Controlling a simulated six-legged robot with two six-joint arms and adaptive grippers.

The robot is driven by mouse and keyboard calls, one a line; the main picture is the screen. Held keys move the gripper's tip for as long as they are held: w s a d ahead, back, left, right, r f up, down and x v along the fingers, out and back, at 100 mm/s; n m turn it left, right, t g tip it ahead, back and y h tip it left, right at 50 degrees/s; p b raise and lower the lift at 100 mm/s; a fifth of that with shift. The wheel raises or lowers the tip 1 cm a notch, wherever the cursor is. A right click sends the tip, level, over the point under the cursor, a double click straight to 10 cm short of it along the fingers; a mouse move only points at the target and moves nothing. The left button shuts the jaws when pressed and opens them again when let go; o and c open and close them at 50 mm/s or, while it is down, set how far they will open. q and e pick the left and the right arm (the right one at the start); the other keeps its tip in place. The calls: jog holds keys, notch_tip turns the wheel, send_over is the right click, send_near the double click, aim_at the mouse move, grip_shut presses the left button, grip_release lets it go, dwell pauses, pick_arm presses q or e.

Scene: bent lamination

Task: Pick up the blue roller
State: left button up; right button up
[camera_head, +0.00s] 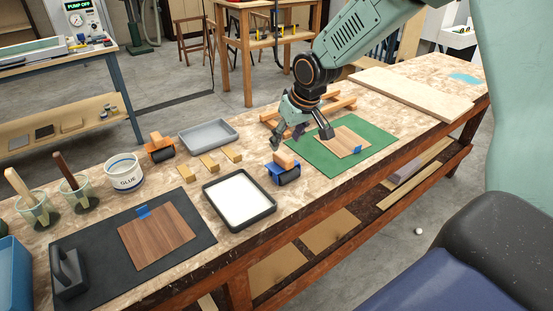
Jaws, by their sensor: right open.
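The blue roller (285,174) lies on the workbench, with a light wooden handle, a blue frame and a dark roller. It sits between the white-filled black tray and the green mat. My right gripper (303,133) comes down from the upper right, open and empty. Its fingers are spread above the bench, behind and a little right of the blue roller, and do not touch it. One fingertip is near the green mat's back edge. My left gripper is not in view.
An orange roller (160,148) stands further left, near a grey tray (208,135) and several small wooden blocks (209,164). The black tray (239,200) is left of the blue roller. A veneer sheet (345,142) lies on the green mat (376,137). A glue tub (124,174) stands left.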

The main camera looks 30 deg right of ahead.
aim_at(282, 154)
jog(key=shift+w+d+f, duration=0.15)
jog(key=shift+w+f, duration=0.05)
jog(key=shift+f, duration=0.25)
jog(key=shift+w+d+f, duration=0.1)
jog(key=shift+w+f, duration=0.05)
jog(key=shift+f, duration=0.3)
jog(key=shift+s+f+b, duration=0.2)
jog(key=shift+f+b, duration=0.1)
jog(key=shift+f, duration=0.25)
jog(key=b+x, duration=0.1)
jog(key=x, duration=0.4)
jog(key=shift+w+r, duration=0.1)
jog(key=shift+w, duration=0.15)
jog(key=shift+s+a+r, duration=0.1)
jog(key=shift+s+r, duration=0.05)
jog(key=shift+s, duration=0.2)
jog(key=shift+c, duration=0.3)
jog(key=shift+w+f, duration=0.25)
jog(key=shift+w, duration=0.05)
jog(key=c, duration=0.4)
jog(key=shift+s+r, duration=0.15)
jog(key=shift+s, duration=0.1)
jog(key=c, duration=0.5)
jog(key=shift+w, duration=0.15)
grip_shut()
